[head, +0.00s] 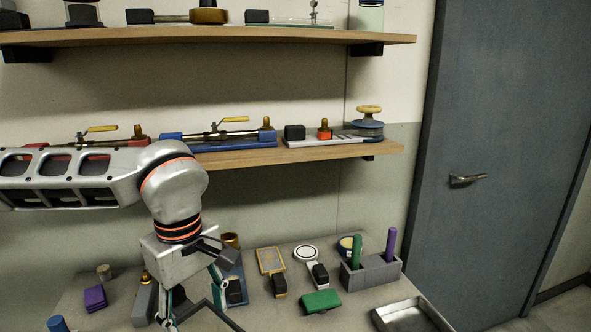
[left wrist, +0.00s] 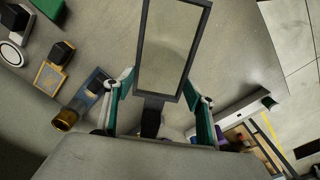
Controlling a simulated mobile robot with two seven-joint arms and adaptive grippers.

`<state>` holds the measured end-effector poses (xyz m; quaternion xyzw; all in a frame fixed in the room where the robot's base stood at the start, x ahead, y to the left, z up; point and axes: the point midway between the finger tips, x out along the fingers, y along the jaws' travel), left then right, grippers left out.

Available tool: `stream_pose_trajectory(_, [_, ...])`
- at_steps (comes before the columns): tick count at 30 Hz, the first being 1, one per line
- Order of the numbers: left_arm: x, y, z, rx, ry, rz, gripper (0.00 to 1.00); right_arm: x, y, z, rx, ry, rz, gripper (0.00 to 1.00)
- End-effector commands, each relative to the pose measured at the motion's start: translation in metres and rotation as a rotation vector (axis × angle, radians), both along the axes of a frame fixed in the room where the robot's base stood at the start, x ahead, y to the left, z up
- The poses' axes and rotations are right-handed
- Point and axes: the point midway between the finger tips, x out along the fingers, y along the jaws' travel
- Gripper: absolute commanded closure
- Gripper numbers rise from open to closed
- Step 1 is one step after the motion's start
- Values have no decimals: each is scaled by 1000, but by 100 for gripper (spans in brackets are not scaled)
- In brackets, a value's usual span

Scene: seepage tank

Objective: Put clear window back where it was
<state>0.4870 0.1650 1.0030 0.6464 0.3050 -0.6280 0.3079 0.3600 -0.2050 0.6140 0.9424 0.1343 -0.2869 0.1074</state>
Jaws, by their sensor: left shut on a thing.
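The clear window (left wrist: 165,48) is a see-through pane in a dark rectangular frame with a dark block-like handle (left wrist: 152,116). My left gripper (left wrist: 158,98) is shut on it by the handle, with a teal-sided finger on each side. The pane reaches out beyond the fingertips, and the tabletop shows through it. In the head view my left gripper (head: 193,298) hangs over the table, pointing down. There the window is mostly hidden, with only thin dark frame edges showing by the fingers. My right gripper is in neither view.
On the table are a yellow-framed plate (head: 271,261), a white ring piece (head: 307,253), a green block (head: 320,301), a purple block (head: 95,297), a grey holder (head: 372,279) with two pegs and a metal tray (head: 408,316). The middle shelf (head: 290,154) carries valve assemblies above.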

Motion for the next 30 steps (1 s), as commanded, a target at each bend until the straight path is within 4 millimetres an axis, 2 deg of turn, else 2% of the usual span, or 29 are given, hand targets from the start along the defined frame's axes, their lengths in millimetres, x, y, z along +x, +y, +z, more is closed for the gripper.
stream_pose_trajectory(6, [1,37,-33,8,8,-381,74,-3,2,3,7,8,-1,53])
stream_pose_trajectory(15, [-7,72,-69,7,23,-791,74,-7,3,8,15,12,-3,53])
stream_pose_trajectory(21, [-10,80,-78,5,26,-892,74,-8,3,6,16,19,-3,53])
stream_pose_trajectory(30, [-10,80,-79,6,26,-900,74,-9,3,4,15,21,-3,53])
